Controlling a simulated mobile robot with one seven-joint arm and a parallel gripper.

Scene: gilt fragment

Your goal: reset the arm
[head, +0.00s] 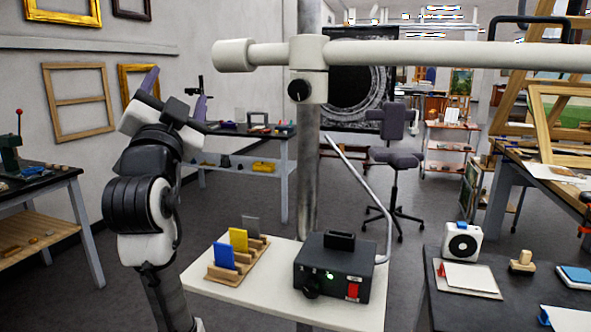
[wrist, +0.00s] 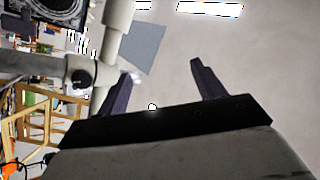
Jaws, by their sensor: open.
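My arm rises at the left of the head view, folded up. My gripper (head: 175,90) is at its top, with its two purple-grey fingers apart and pointing upward. In the wrist view my gripper (wrist: 161,72) shows both fingers spread, with nothing between them but the pale ceiling or wall behind. It is open and empty, and touches nothing that I can see.
A white stand arm (head: 440,54) on a metal post (head: 307,180) crosses right of my gripper. Below, a small white table (head: 225,288) bears a black box (head: 325,270) and a wooden rack (head: 225,272) with coloured plates. A dark bench (head: 460,310) stands at right.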

